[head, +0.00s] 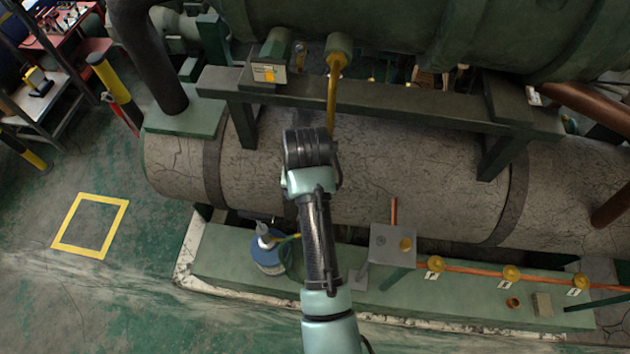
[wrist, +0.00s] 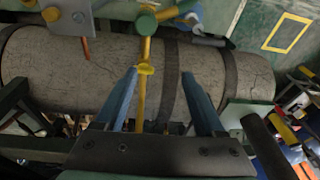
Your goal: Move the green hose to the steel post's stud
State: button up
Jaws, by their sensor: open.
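A steel post (head: 392,262) with a flat grey top stands right of my arm on the green plinth. A round brass-yellow stud (head: 405,244) shows on it; the post top also shows at upper left in the wrist view (wrist: 68,16). A thin green hose (head: 290,262) runs by a blue bottle (head: 268,256), partly behind my arm. In the wrist view, a green-capped fitting (wrist: 147,24) with a yellow stem stands beyond my fingertips; I cannot tell whether it is the hose's end. My gripper (wrist: 159,72) is open and holds nothing visible. In the head view my arm hides its fingers.
A yellow pipe (head: 333,92) hangs from the upper green tank, and shows near my left finger in the wrist view (wrist: 139,112). A large cracked grey tank (head: 420,170) lies behind. Copper piping with yellow valves (head: 511,272) runs right. The floor at left is open around a yellow square (head: 91,225).

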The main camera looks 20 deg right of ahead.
jog(key=s+p, duration=0.1)
jog(key=s+r+g+p, duration=0.1)
jog(key=s, duration=0.1)
jog(key=s+r+g+p, duration=0.1)
jog(key=shift+s+a+m+y+p, duration=0.15)
jog(key=shift+s+m+y+p, duration=0.15)
jog(key=shift+p, duration=0.05)
notch_tip(320, 180, down, 9)
jog(key=b, duration=0.4)
jog(key=shift+f, duration=0.15)
jog(key=shift+r, duration=0.3)
jog(key=shift+f, duration=0.1)
jog(key=shift+c, duration=0.3)
grip_shut()
dwell(0.6)
